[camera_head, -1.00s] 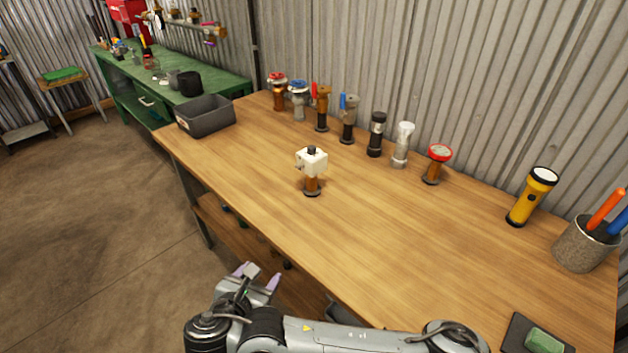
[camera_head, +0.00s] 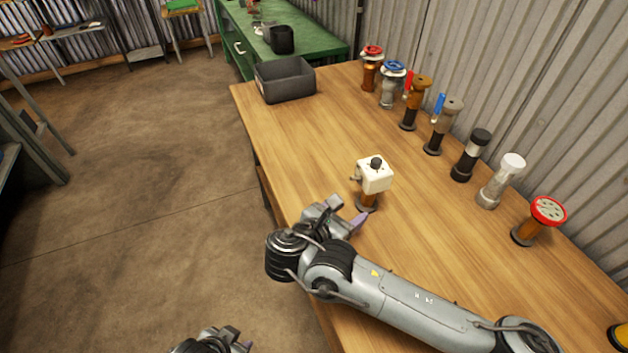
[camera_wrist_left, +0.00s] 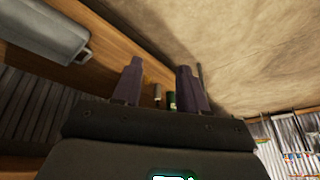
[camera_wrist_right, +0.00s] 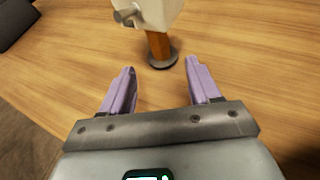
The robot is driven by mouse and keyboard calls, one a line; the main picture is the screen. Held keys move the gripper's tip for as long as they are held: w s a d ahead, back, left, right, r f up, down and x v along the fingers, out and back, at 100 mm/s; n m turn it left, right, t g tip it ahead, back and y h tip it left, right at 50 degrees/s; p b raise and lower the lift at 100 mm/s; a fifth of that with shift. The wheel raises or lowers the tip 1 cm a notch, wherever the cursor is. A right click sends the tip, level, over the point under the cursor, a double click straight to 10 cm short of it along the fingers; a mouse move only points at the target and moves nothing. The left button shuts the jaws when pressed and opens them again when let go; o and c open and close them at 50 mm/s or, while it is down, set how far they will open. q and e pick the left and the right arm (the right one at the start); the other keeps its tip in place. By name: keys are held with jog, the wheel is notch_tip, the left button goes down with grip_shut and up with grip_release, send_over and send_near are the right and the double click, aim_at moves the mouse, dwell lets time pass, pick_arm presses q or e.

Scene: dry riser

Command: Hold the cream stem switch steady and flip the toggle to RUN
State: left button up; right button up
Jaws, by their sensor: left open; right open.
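The cream stem switch (camera_head: 376,179) stands upright on the bench, with a black knob on top, a brown stem and a dark round base. A small metal toggle (camera_head: 355,178) sticks out of its left side; no RUN marking is readable. My right gripper (camera_head: 350,211) is open and empty just in front of the switch, at bench height. In the right wrist view the switch's stem (camera_wrist_right: 158,45) and base lie ahead between the spread fingers, not touching them. My left gripper (camera_head: 238,342) is open and empty, low at the bottom edge, off the bench's front side.
The wooden bench (camera_head: 310,150) is clear around the switch. Several valve and torch-like stems stand along the wall, from a red-topped one (camera_head: 371,68) to a red-rimmed one (camera_head: 542,217). A grey bin (camera_head: 285,80) sits at the far left end. A green bench (camera_head: 240,30) stands beyond.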

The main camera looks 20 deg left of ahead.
aim_at(365, 199)
pick_arm(q)
jog(key=w+a+r+m+t+h, duration=0.1)
jog(key=w+r+m+t+h, duration=0.15)
jog(key=w+r, duration=0.45)
jog(key=w+a+r+m+t+h, duration=0.1)
jog(key=w+r+m+t, duration=0.2)
jog(key=w, duration=0.8)
jog(key=w+a+r+m+t+h, duration=0.1)
jog(key=w+r+m+t+h, duration=0.25)
jog(key=w, duration=0.55)
jog(key=w+d+r+m+h, duration=0.1)
jog(key=w+r+m+h, duration=0.25)
jog(key=r, duration=0.35)
pick_arm(e)
jog(key=shift+a, duration=0.1)
jog(key=shift+w, duration=0.1)
jog(key=shift+w+d, duration=0.15)
jog(key=shift+d, duration=0.05)
pick_arm(q)
jog(key=s+d+r+m+g+h, duration=0.1)
jog(key=s+d+r+m+g, duration=0.2)
jog(key=d, duration=0.7)
jog(key=shift+s+d+r+m+g, duration=0.35)
jog(key=shift+r+m+g, duration=0.85)
jog(key=shift+r+m, duration=1.35)
pick_arm(e)
jog(key=shift+x, duration=5.25)
